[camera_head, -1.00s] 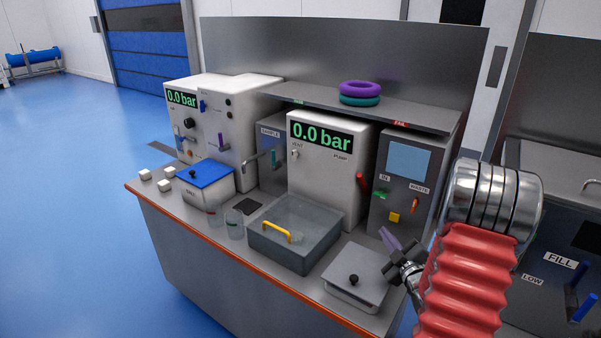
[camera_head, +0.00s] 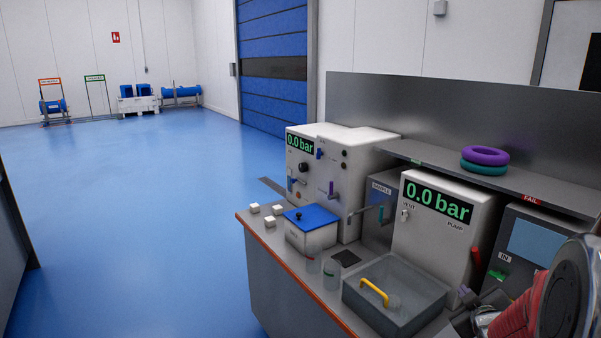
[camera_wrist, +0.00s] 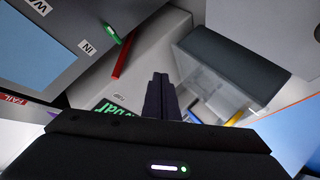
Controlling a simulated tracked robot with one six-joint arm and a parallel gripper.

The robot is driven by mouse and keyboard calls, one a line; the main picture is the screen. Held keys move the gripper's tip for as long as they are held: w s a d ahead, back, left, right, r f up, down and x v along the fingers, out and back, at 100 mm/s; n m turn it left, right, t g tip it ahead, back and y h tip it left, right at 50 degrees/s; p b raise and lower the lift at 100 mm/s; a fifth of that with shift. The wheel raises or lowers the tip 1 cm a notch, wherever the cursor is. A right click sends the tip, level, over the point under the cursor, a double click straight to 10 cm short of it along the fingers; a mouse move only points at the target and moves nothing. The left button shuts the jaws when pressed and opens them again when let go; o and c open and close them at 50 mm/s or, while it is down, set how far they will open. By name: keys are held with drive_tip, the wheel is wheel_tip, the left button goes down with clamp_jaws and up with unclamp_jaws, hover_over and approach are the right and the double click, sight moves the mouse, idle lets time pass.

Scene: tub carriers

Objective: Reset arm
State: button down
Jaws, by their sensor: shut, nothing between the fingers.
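My gripper shows in the wrist view (camera_wrist: 162,98), its two dark fingers together with nothing between them. Beyond the fingers are the front of the white pump unit and a grey clear-lidded tub. In the head view my arm is at the lower right corner, in front of the bench, and the gripper (camera_head: 466,297) is partly cut off by it, close to the right side of the tub (camera_head: 395,300). The tub has a yellow handle (camera_head: 374,291). I cannot tell whether the gripper touches anything.
The bench holds a white pump unit (camera_head: 430,245) reading 0.0 bar, a grey unit (camera_head: 535,240) at right, a blue-lidded box (camera_head: 312,235), cups (camera_head: 331,274) and white cubes (camera_head: 270,222). Purple and teal rings (camera_head: 485,156) lie on the shelf. Open blue floor (camera_head: 140,220) is at left.

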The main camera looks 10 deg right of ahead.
drive_tip(key=s+a+r+m+g, duration=0.2)
drive_tip(key=a+r, duration=0.3)
drive_tip(key=a, duration=0.4)
drive_tip(key=s+a+r+m+g+y, duration=0.2)
drive_tip(key=s+a+g+y, duration=0.3)
drive_tip(key=s+a, duration=1.7)
drive_tip(key=shift+a+r, duration=0.35)
drive_tip(key=shift+a, duration=0.6)
drive_tip(key=shift+s, duration=0.1)
